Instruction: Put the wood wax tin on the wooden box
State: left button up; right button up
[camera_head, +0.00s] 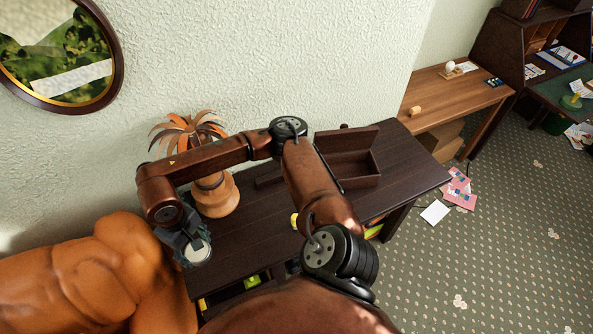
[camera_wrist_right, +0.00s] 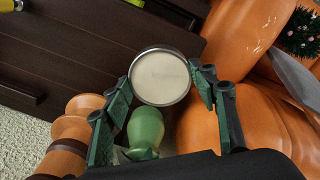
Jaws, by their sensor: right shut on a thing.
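The wood wax tin (camera_wrist_right: 160,78), round with a pale lid and metal rim, is between the fingers of my right gripper (camera_head: 191,245), which is shut on it. The tin also shows in the head view (camera_head: 198,252), held near the left end of the dark table, beside the orange sofa. The wooden box (camera_head: 352,166) is dark brown and stands open towards the back of the table, with its raised lid against the wall side. The gripper is well to the left of the box. My right arm crosses in front of part of the table. My left gripper is not in view.
The dark table (camera_head: 410,178) has bare room right of the box. A turned wooden vase (camera_head: 216,196) with brown leaves stands between gripper and wall. The orange sofa (camera_head: 75,270) is at left. A rounded green thing (camera_wrist_right: 146,130) shows beyond the fingers in the wrist view.

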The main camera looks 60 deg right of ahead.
aim_at(351, 173)
jog(key=u, duration=2.1)
jog(key=k, duration=1.75)
jog(key=z, duration=2.35)
